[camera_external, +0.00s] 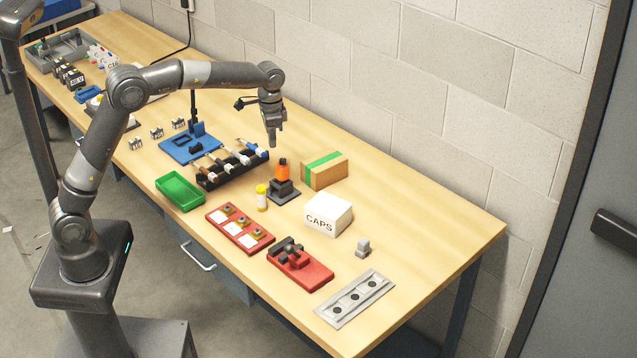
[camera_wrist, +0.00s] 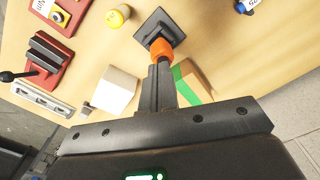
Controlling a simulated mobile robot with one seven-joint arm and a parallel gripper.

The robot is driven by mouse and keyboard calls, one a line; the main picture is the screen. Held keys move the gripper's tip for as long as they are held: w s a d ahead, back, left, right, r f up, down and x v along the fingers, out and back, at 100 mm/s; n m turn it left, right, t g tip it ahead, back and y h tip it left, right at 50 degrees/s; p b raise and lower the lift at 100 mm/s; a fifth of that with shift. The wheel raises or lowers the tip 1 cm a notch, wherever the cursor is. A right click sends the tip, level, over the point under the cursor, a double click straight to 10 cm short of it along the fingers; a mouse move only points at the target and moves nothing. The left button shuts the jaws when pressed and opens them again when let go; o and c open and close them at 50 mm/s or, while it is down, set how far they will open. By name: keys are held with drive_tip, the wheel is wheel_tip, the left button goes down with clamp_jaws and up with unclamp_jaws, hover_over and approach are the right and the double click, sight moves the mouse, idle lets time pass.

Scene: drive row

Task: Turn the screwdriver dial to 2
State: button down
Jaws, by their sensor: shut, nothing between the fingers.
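The screwdriver unit has an orange upper part (camera_external: 283,169) on a dark square base (camera_external: 283,194), and stands upright near the middle of the table. In the wrist view, the orange part (camera_wrist: 161,51) shows just beyond my fingertips, with the dark base (camera_wrist: 151,24) behind it. No dial numbers or pointer can be read in either view. My gripper (camera_external: 272,143) points down above the orange part, with a small gap visible in the external view. Its fingers (camera_wrist: 160,67) are shut and empty, and they hide part of the orange piece in the wrist view.
A cardboard box (camera_external: 324,172) with a green stripe stands close behind on the right. A yellow-capped bottle (camera_external: 262,198) is close on the left, and a white CAPS box (camera_external: 327,214) is in front. A black tool rack (camera_external: 233,169) lies to the left.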

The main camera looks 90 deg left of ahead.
sight(279, 163)
drive_tip(key=shift+t, duration=0.9)
drive_tip(key=shift+w+d+f, duration=0.1)
drive_tip(key=shift+d+f, duration=0.05)
drive_tip(key=shift+f, duration=0.8)
drive_tip(key=shift+w+d+f, duration=0.1)
drive_tip(key=shift+d+f, duration=0.05)
drive_tip(key=shift+f, duration=0.8)
drive_tip(key=shift+w+d+f, duration=0.1)
drive_tip(key=shift+d+f, duration=0.05)
drive_tip(key=shift+f, duration=0.8)
drive_tip(key=shift+w+a, duration=0.35)
drive_tip(key=shift+w, duration=0.1)
drive_tip(key=shift+s+a+f, duration=0.1)
drive_tip(key=shift+s+a, duration=0.05)
drive_tip(key=shift+a, duration=0.3)
drive_tip(key=shift+s, duration=0.1)
drive_tip(key=shift+s+r, duration=0.2)
drive_tip(key=shift+s, duration=0.1)
